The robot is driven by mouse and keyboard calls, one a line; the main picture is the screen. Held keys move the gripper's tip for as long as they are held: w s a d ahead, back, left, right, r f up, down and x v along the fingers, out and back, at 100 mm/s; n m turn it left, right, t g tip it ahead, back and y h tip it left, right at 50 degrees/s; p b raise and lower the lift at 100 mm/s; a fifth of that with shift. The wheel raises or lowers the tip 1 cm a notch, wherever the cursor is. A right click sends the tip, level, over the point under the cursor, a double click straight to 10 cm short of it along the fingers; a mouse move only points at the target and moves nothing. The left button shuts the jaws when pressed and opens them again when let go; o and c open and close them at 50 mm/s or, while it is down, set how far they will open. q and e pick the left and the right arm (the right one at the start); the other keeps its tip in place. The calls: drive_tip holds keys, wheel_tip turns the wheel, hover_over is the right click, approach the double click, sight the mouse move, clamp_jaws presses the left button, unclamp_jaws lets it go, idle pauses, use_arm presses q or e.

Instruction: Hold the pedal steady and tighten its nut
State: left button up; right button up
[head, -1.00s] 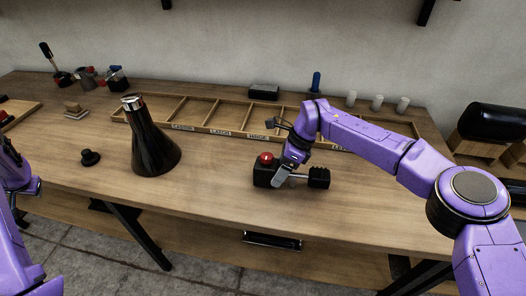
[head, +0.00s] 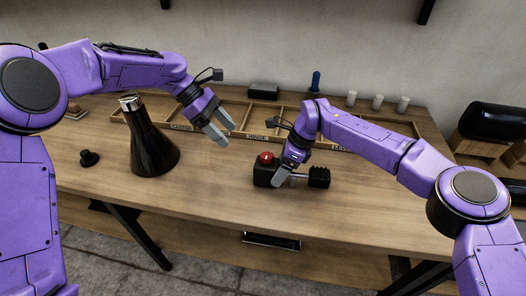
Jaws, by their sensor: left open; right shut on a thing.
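The pedal (head: 319,177) is a black ribbed block on a short metal spindle, lying on the wooden bench at its middle. A black block with a red round top (head: 266,158) sits at the left end of the spindle; I cannot tell whether the red part is the nut. My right gripper (head: 281,179) points down and is shut between the two blocks, apparently on the pedal's spindle; its fingers partly hide it. My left gripper (head: 219,134) is open and empty, in the air to the upper left of the pedal, above the bench.
A dark conical column with a chrome top (head: 153,145) stands left of my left gripper. A shallow wooden divided tray (head: 258,121) runs along the back. The front of the bench is clear.

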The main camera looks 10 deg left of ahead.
sight(267, 155)
use_arm(q)
drive_tip(key=shift+n+h, duration=0.4)
drive_tip(key=shift+h, duration=0.3)
drive_tip(key=x, duration=0.4)
drive_tip(key=d+r+x, duration=0.1)
drive_tip(key=x, duration=0.3)
drive_tip(key=d+r+x, duration=0.1)
drive_tip(key=x, duration=0.3)
drive_tip(key=shift+w+d, duration=0.15)
drive_tip(key=shift+w, duration=0.15)
drive_tip(key=c, duration=1.1)
